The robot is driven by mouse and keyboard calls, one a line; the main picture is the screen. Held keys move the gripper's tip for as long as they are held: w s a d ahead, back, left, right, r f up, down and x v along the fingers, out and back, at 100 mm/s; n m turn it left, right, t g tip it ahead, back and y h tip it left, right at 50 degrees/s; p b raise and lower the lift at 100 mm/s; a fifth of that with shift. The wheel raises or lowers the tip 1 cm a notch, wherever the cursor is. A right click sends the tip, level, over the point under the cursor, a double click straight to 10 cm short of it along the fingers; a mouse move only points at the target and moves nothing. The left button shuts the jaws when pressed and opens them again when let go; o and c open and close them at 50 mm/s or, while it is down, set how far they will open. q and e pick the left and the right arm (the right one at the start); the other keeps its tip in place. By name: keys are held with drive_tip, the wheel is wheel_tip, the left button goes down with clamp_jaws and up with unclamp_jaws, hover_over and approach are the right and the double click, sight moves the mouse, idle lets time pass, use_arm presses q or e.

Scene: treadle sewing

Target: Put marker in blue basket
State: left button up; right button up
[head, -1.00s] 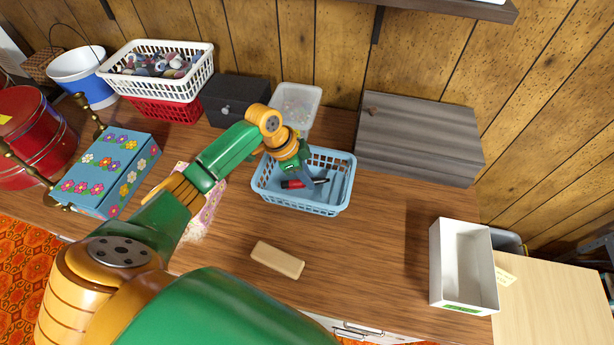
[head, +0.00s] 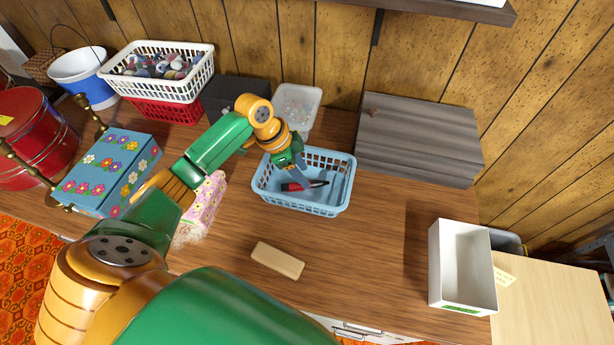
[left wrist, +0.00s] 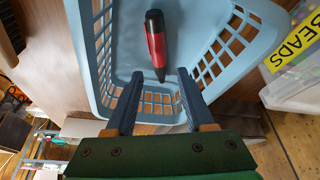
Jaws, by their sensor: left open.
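The blue basket (head: 318,208) stands on the wooden counter near its middle. The marker (head: 304,185), red and black, lies on the basket's floor; it also shows in the left wrist view (left wrist: 156,44) inside the basket (left wrist: 200,20). My left gripper (head: 298,168) is over the back left part of the basket. In the left wrist view its two fingers (left wrist: 155,88) are spread apart with nothing between them, and the marker lies beyond the fingertips. My right gripper is not in view.
A tan block (head: 277,260) lies in front of the basket. A clear bead box (head: 297,104) stands behind it, and a grey wooden box (head: 420,135) is at back right. A white tray (head: 461,266) sits at the right. The counter right of the basket is clear.

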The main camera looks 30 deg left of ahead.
use_arm(q)
drive_tip(key=v, duration=0.8)
drive_tip(key=shift+r, duration=0.2)
